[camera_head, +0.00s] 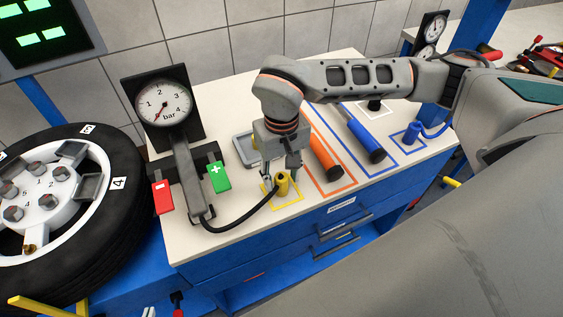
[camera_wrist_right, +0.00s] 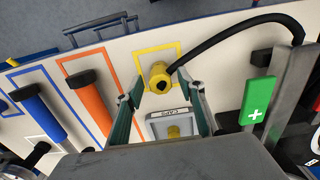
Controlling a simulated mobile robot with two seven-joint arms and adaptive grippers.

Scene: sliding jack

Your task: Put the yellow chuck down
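The yellow chuck (camera_head: 283,184), on the end of a black hose, stands in the yellow outlined square on the bench top. In the right wrist view the chuck (camera_wrist_right: 157,76) shows inside the yellow outline, between and a little beyond the fingertips. My right gripper (camera_head: 282,176) points down just over it; its two fingers (camera_wrist_right: 161,88) are spread apart, with a visible gap between each finger and the chuck. My left gripper is not in view.
A grey tray marked CAPS (camera_wrist_right: 168,118) with a yellow cap lies beside the square. The pressure gauge (camera_head: 162,103) with red and green buttons stands left. Orange (camera_head: 325,155) and blue (camera_head: 362,135) tools lie in outlines right. A wheel (camera_head: 60,200) is far left.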

